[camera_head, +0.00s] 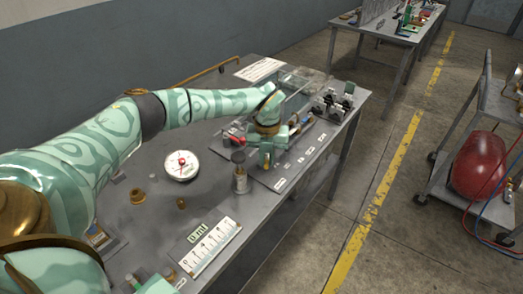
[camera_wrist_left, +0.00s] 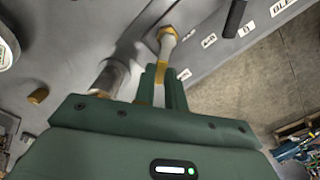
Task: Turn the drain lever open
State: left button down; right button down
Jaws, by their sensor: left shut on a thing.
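In the left wrist view, a pale lever (camera_wrist_left: 167,46) with a brass-coloured rounded end runs down between the two green fingers of my left gripper (camera_wrist_left: 163,82). The fingers are shut on its lower part, where a yellowish piece shows. I take this to be the drain lever; its pivot and exact angle are hard to make out. In the head view, my left gripper (camera_head: 267,158) is low over the right part of the grey bench, and hides most of the lever.
A round white dial (camera_head: 181,166) and a dark-topped cylinder (camera_head: 239,178) stand on the bench (camera_head: 150,210) left of the gripper. A clear tray (camera_head: 302,80) and black fittings (camera_head: 331,103) lie behind. A red tank (camera_head: 478,165) sits on a cart at right.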

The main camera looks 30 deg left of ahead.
pick_arm(q)
jog(key=n, duration=0.1)
jog(key=n+p, duration=0.2)
jog(key=shift+w+d+r, duration=0.25)
jog(key=shift+w+d, duration=0.1)
jog(key=shift+d, duration=0.05)
jog(key=n, duration=0.1)
jog(key=n+p, duration=0.1)
jog(key=shift+w+d+n, duration=0.25)
jog(key=shift+w+n, duration=0.05)
jog(key=shift+w, duration=0.05)
jog(key=n, duration=0.1)
jog(key=w+n+p, duration=0.1)
jog(key=n, duration=0.1)
jog(key=shift+d+f+p, duration=0.1)
jog(key=shift+d+p, duration=0.1)
jog(key=shift+p, duration=0.1)
jog(key=shift+w+n, duration=0.2)
jog(key=shift+n, duration=0.45)
jog(key=shift+w+n, duration=0.2)
jog(key=shift+n, duration=0.45)
jog(key=c, duration=1.5)
grip_release()
jog(key=shift+f, duration=0.1)
jog(key=shift+o, duration=0.2)
jog(key=shift+d, duration=0.1)
notch_tip(320, 180, up, 16)
jog(key=p, duration=0.4)
